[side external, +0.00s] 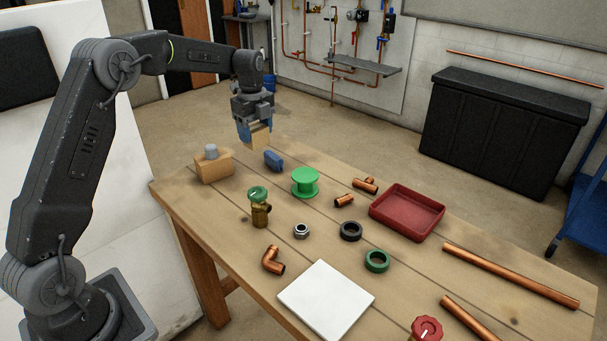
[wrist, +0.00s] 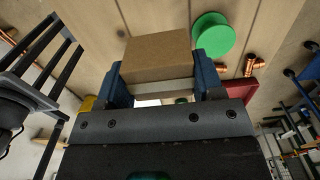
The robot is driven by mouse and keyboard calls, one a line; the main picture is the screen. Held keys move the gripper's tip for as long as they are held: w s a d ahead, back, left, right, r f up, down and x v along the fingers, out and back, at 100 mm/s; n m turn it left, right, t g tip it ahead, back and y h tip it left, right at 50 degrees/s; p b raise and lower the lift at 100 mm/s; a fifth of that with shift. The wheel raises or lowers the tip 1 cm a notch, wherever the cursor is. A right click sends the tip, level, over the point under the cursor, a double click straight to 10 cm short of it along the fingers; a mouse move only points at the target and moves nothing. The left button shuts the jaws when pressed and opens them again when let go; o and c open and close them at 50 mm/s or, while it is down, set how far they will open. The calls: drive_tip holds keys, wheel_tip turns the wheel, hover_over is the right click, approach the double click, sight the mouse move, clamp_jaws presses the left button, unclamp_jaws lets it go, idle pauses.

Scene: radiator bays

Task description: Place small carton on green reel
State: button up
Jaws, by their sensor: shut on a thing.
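The small carton (side external: 260,136) is a tan box held between the blue fingers of my gripper (side external: 256,132). It hangs in the air above the far left part of the table. In the wrist view the carton (wrist: 157,55) sits between the two blue fingers (wrist: 164,82). The green reel (side external: 305,182) stands upright on the table, below and to the right of my gripper in the side view. In the wrist view the reel's round green top (wrist: 213,36) shows just right of the carton, apart from it.
Near the reel are a blue object (side external: 273,160), a wooden block with a grey knob (side external: 213,165), a brass valve with green handle (side external: 259,208) and copper fittings (side external: 364,186). A red tray (side external: 407,212) lies to the right. A white tile (side external: 326,299) lies in front.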

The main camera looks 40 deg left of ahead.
drive_tip(key=shift+w+a+r, duration=0.1)
drive_tip(key=shift+a+r, duration=0.05)
drive_tip(key=shift+a, duration=0.15)
drive_tip(key=w+d+f, duration=0.2)
drive_tip(key=d, duration=0.1)
drive_tip(key=w+d+f, duration=0.2)
drive_tip(key=d, duration=0.1)
drive_tip(key=w+d+f, duration=0.2)
drive_tip(key=shift+w+d+f, duration=0.25)
drive_tip(key=shift+w+d, duration=0.05)
drive_tip(key=shift+d, duration=0.1)
drive_tip(key=shift+f, duration=2.05)
drive_tip(key=shift+f, duration=0.15)
drive_tip(key=o, duration=0.9)
drive_tip(key=shift+o, duration=0.2)
